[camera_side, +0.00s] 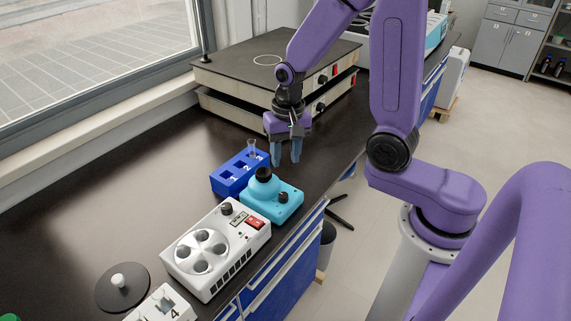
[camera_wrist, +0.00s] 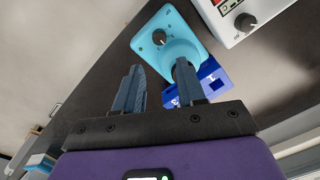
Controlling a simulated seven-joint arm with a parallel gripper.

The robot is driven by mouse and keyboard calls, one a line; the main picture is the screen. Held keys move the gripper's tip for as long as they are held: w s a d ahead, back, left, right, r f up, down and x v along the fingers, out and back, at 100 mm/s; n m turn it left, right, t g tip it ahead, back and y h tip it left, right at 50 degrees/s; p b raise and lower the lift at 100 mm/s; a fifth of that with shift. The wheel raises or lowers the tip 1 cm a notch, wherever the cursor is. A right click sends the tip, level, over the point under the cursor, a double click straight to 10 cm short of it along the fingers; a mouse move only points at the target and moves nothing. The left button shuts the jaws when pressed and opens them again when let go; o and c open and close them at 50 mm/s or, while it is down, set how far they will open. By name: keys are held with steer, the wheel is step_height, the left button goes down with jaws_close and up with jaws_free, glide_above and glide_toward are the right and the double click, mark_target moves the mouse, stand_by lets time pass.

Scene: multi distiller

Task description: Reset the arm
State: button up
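My purple arm reaches over the black bench. My gripper (camera_side: 286,160) points down above the bench, just behind and to the right of the blue rack and the cyan mixer. Its two grey fingers stand apart with nothing between them. They also show in the wrist view (camera_wrist: 158,88), where the right finger overlaps the cyan mixer and the blue rack.
A blue numbered rack (camera_side: 228,186) holds a small clear vessel (camera_side: 252,148). Beside it is a cyan mixer (camera_side: 272,205) with a black top. A white centrifuge (camera_side: 238,255) with a red switch is nearer. A hotplate (camera_side: 240,75) stands behind my gripper. Bare bench (camera_side: 110,200) lies left.

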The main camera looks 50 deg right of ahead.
steer(key=s+a+r+n, duration=0.1)
steer(key=s+r+n, duration=0.2)
steer(key=s+n, duration=0.6)
steer(key=s+a+r+n, duration=0.1)
steer(key=s+r+n, duration=0.3)
steer(key=s+n, duration=0.6)
steer(key=shift+s+a, duration=0.3)
steer(key=shift+a, duration=0.1)
